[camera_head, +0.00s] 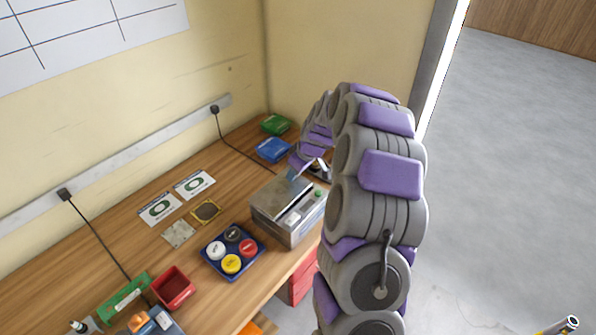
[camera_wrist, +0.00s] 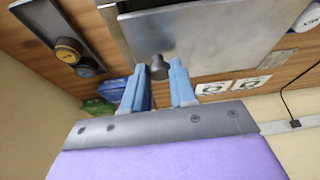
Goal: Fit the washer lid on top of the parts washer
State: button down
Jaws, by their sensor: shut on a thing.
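The washer lid is a flat grey metal plate (camera_head: 283,195) with a dark knob; it fills the top of the wrist view (camera_wrist: 225,35). My gripper (camera_wrist: 160,76) has its blue fingers either side of the knob and is shut on it. The parts washer (camera_head: 285,232) is a grey metal box near the bench's front edge. In the head view the lid lies over the left part of its top, and the right part shows uncovered. I cannot tell whether the lid touches the washer. My arm partly hides the washer's right side.
A blue tray with several coloured round caps (camera_head: 218,267) stands left of the washer. A blue bin (camera_head: 272,150) and a green bin (camera_head: 275,124) are at the back. A red bin (camera_head: 173,288) and cards (camera_head: 160,209) are farther left. The wall runs behind the bench.

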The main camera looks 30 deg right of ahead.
jog(key=shift+a+f, duration=0.15)
jog(key=shift+d+f, duration=0.15)
jog(key=shift+d, duration=0.85)
jog(key=shift+a+b, duration=0.3)
jog(key=shift+a, duration=0.7)
jog(key=shift+d+f+y+b, duration=0.1)
jog(key=shift+d+y+b, duration=0.2)
jog(key=shift+d, duration=1.3)
jog(key=shift+a, duration=0.5)
jog(key=shift+d+f, duration=0.1)
jog(key=shift+d, duration=0.25)
